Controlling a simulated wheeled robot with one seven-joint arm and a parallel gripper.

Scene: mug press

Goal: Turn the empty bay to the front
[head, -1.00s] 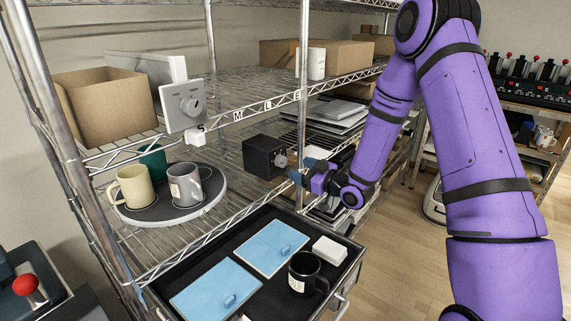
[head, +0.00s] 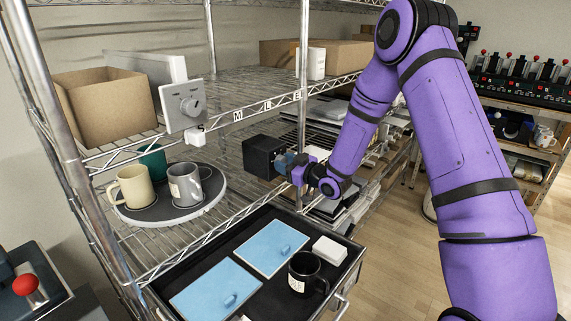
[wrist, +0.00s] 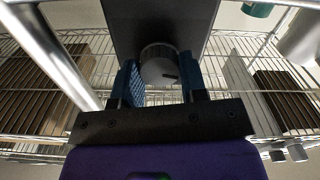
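The round turntable (head: 206,209) with a dark top and pale rim stands on the wire shelf at left. A cream mug (head: 133,188), a grey mug (head: 185,184) and a green mug (head: 153,163) stand on it, the green one at the back and partly hidden. A black box (head: 262,157) with a round grey knob (wrist: 158,70) is to the right of the turntable. My gripper (head: 285,160) is at the front of the box. In the wrist view its blue fingers (wrist: 158,80) are apart, one on each side of the knob; firm contact is not clear.
Below is an open drawer (head: 338,266) with two blue panels, a white block (head: 329,249) and a black mug (head: 305,275). A shelf post (head: 303,95) rises behind my gripper.

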